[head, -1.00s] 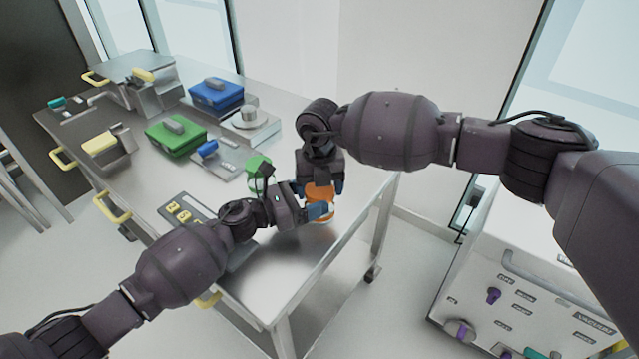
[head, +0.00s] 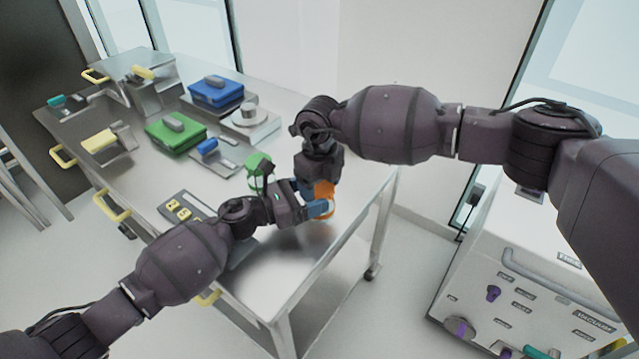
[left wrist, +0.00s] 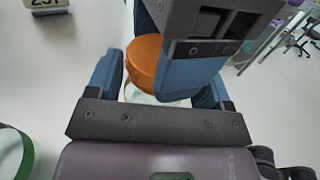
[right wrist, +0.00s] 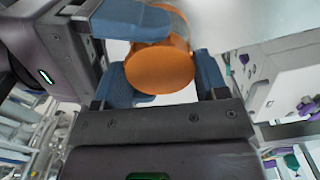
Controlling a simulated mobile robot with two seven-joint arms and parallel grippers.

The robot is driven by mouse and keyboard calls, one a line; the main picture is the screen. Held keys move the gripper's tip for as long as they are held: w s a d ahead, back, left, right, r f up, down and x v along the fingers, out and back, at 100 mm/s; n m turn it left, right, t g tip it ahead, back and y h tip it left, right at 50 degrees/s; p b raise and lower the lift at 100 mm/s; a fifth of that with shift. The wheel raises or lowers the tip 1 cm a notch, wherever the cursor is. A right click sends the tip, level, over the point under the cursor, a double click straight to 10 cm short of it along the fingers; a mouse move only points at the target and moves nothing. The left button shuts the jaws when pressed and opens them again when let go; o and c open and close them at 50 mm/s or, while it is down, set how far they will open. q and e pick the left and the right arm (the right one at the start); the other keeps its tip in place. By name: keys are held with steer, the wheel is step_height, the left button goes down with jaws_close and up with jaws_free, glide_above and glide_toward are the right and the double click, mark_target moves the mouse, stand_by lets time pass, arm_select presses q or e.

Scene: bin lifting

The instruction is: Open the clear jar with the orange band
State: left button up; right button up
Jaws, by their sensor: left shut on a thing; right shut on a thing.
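The clear jar with orange (head: 325,190) stands near the right edge of the steel cart, mostly hidden by my grippers. In the left wrist view its orange top (left wrist: 143,58) shows above a pale clear body. My left gripper (head: 322,209) comes from the left with its blue fingers shut on the jar's body. My right gripper (head: 320,183) reaches down from above and is shut on the orange top. The right wrist view shows the round orange top (right wrist: 160,70) between its blue fingers. I cannot see whether the top is apart from the body.
A green-topped jar (head: 258,170) stands just left of my right gripper. Blue (head: 217,91) and green (head: 175,135) boxes, a scale (head: 250,122) and a number plate (head: 187,208) occupy the cart. Its front right corner is clear. A white vacuum machine (head: 530,290) stands right.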

steer(key=o, duration=1)
steer(key=shift+r, duration=2.25)
arm_select(q)
steer(key=o, duration=1.7)
